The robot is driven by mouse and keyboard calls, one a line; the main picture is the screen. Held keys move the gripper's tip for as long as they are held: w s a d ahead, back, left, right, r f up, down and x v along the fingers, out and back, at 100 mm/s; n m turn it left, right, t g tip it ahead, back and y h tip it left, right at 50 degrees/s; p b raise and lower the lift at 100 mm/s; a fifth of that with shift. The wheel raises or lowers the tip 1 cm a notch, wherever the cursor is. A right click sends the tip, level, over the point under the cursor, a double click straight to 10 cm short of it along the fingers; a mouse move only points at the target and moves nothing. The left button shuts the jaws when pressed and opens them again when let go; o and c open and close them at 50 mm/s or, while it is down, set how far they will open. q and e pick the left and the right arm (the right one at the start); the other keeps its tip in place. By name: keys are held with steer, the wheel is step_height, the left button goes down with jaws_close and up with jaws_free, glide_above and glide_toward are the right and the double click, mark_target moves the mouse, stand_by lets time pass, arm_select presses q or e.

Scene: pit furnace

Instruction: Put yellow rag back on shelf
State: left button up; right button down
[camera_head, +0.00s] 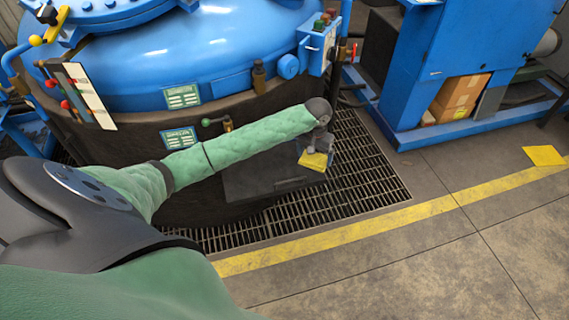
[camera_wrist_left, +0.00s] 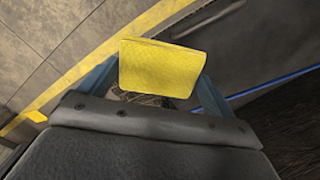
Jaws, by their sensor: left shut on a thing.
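A yellow rag (camera_head: 314,161) is held by my left gripper (camera_head: 318,146) in front of the blue furnace, above the floor grating. In the left wrist view the rag (camera_wrist_left: 162,66) is a flat yellow piece between the two fingers, hiding their tips. My left arm, in a green sleeve, reaches across the picture to it. A dark, box-like ledge (camera_head: 262,184) is below the arm at the furnace's foot. I cannot tell which surface is the shelf. My right gripper is not in view.
The blue furnace (camera_head: 200,58) fills the back left. A blue cabinet (camera_head: 472,48) with a cardboard box (camera_head: 462,92) in its lower opening stands at the right. A flat yellow piece (camera_head: 545,155) lies on the floor. The floor beyond the yellow line (camera_head: 370,225) is clear.

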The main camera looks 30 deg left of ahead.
mark_target(304, 154)
arm_select(q)
steer(key=shift+s+a, duration=0.25)
steer(key=shift+a, duration=0.8)
steer(key=shift+w+a+f, duration=0.1)
steer(key=shift+a+f, duration=0.15)
steer(key=shift+a, duration=0.25)
steer(key=shift+a+f, duration=0.25)
steer(key=shift+a, duration=0.25)
steer(key=a+f+p, duration=0.1)
steer(key=a+f, duration=0.1)
steer(key=a, duration=0.1)
steer(key=w+a+f+p, duration=0.1)
steer(key=a+f, duration=0.1)
steer(key=a, duration=0.1)
steer(key=w+a+f, duration=0.1)
steer(key=a+f, duration=0.1)
steer(key=a, duration=0.1)
steer(key=shift+a+p, duration=0.25)
steer(key=shift+p, duration=0.15)
steer(key=shift+f+p, duration=0.65)
steer(key=shift+f, duration=1.35)
steer(key=o, duration=0.6)
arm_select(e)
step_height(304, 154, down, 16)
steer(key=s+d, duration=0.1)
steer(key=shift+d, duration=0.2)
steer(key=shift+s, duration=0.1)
